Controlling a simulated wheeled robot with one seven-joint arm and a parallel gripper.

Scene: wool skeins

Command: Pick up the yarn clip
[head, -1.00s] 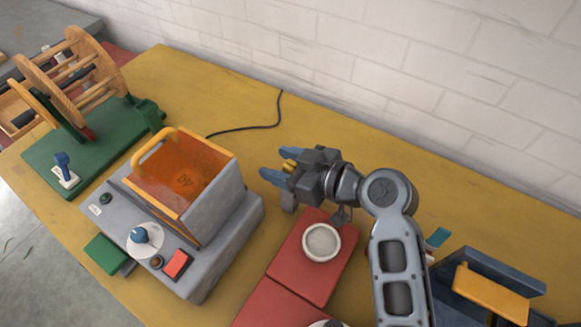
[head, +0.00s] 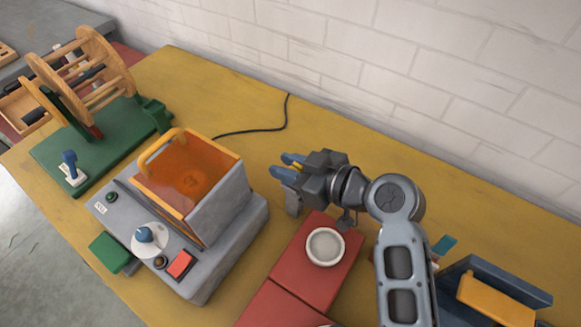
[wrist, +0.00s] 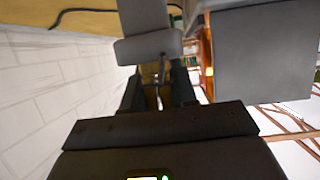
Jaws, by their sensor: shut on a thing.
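My gripper (head: 287,166) is above the yellow table, between the grey machine and the wall. In the wrist view my dark fingers (wrist: 158,92) are close together, and the held piece is too small and shaded to make out.
A grey machine (head: 225,215) with an orange clear cover stands left of my gripper. Red blocks (head: 300,262) lie below it, one bearing a white round dish (head: 325,246). A black cord (head: 265,129) lies behind. A wooden reel (head: 85,75) stands far left; a dark-blue holder (head: 490,290) lower right.

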